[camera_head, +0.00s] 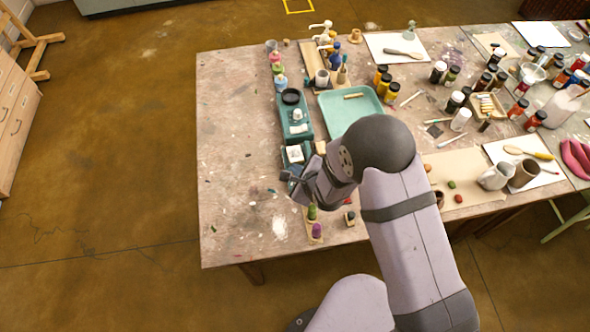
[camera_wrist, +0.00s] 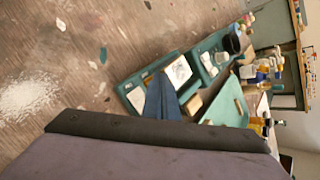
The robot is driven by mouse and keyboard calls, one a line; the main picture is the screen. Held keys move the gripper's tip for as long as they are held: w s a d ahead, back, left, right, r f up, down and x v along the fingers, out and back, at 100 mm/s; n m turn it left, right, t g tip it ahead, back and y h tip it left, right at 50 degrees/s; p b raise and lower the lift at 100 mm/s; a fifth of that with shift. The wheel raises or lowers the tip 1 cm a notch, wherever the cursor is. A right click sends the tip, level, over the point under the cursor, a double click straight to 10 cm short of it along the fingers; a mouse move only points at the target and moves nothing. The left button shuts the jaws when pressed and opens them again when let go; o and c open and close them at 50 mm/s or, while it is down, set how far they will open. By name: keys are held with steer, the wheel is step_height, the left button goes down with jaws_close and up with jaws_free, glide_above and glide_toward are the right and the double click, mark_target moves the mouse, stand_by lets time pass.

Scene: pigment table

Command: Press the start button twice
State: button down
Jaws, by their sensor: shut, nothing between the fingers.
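Teal devices stand in a row on the table, left of the tray. The nearer teal device (camera_head: 307,150) has a white square pad (camera_head: 294,154); the pad also shows in the wrist view (camera_wrist: 178,70). The farther teal device (camera_head: 300,131) carries a small white piece and a black dish (camera_head: 291,96). My gripper (camera_head: 291,178) is shut and empty, at the near end of the nearer device. In the wrist view its dark blue fingers (camera_wrist: 162,98) overlap that device's near part; I cannot tell whether they touch. I cannot make out the start button; the fingers may hide it.
A teal tray (camera_head: 335,128) lies to the right of the devices. Small coloured bottles (camera_head: 277,70) stand beyond them. Green and purple items (camera_head: 316,231) stand on the near side of my gripper. The table's left part (camera_head: 235,150) is mostly clear.

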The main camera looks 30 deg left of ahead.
steer(key=shift+r+p, duration=0.55)
steer(key=shift+r, duration=0.25)
steer(key=shift+r, duration=0.1)
steer(key=shift+r+p, duration=1.8)
steer(key=shift+r, duration=0.6)
stand_by(0.8)
step_height(320, 180, up, 4)
steer(key=p, duration=0.5)
steer(key=shift+f, duration=0.25)
step_height(320, 180, down, 8)
steer(key=b, duration=0.7)
steer(key=shift+f, duration=0.25)
